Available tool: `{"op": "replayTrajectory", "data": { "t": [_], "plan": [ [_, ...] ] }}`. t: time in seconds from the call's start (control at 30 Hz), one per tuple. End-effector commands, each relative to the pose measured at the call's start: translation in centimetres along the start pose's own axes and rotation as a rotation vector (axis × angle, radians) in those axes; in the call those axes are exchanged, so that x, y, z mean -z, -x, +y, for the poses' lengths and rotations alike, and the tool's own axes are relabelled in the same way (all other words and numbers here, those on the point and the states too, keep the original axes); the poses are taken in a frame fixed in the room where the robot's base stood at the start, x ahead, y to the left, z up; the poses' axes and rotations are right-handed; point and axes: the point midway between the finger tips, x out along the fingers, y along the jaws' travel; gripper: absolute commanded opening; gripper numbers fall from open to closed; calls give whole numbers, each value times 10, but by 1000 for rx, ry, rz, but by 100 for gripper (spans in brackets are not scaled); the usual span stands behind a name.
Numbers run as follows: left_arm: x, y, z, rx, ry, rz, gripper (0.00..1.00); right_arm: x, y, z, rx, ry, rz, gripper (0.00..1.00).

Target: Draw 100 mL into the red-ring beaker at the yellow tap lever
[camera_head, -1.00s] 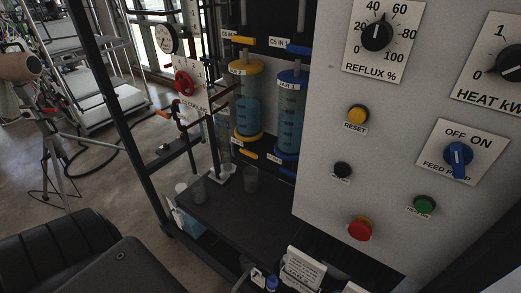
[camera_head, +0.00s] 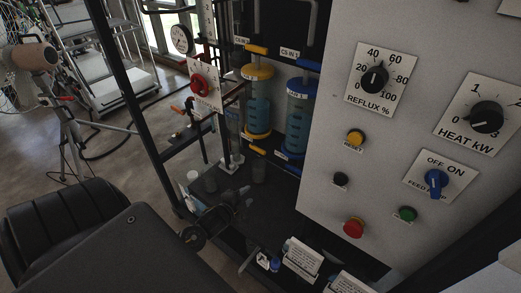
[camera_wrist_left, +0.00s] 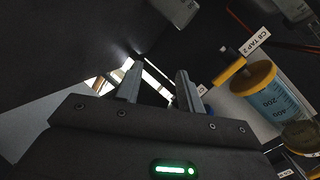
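My left gripper (camera_head: 236,194) is above the black bench, empty, with its fingers apart; the wrist view shows the open fingers (camera_wrist_left: 158,78). A yellow-capped cylinder (camera_head: 257,105) of blue liquid stands beyond it. A yellow lever (camera_head: 256,151) sits below that cylinder and another yellow lever (camera_head: 256,50) above it. The wrist view shows a yellow lever (camera_wrist_left: 234,70) by a "TAP 2" label. I cannot make out a red ring on either. My right gripper is out of view.
A blue-capped cylinder (camera_head: 300,115) stands right of the yellow one. The grey control panel (camera_head: 330,165) with knobs and buttons closes off the right. A red valve wheel (camera_head: 199,85) and pipes are at the left. White cards (camera_head: 302,258) stand at the bench's front.

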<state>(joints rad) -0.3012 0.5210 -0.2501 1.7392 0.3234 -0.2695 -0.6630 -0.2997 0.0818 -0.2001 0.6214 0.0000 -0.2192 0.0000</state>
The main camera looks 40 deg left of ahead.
Motion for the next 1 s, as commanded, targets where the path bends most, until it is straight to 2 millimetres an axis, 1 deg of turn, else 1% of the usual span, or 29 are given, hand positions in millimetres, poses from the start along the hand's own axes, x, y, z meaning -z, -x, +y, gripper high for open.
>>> {"op": "replayTrajectory", "data": {
  "t": [0.03, 0.1, 0.2, 0.3, 0.4, 0.5, 0.67, 1.0],
  "plan": [
    [-2, -6, -29, 73, -94, 40, 38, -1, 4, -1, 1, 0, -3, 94],
    [-1, -10, -61, 168, -212, 91, 38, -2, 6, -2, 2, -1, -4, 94],
    [0, -12, -92, 268, -335, 136, 38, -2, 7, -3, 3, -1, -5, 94],
    [2, -11, -108, 322, -400, 160, 38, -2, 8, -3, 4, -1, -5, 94],
    [3, -11, -113, 341, -422, 167, 38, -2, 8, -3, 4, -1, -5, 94],
    [3, -12, -113, 342, -423, 167, 38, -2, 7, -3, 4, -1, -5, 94],
    [4, -21, -114, 343, -421, 168, 38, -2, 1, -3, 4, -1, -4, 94],
    [14, -62, -126, 343, -419, 168, 38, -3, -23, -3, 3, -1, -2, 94]
  ]
}}
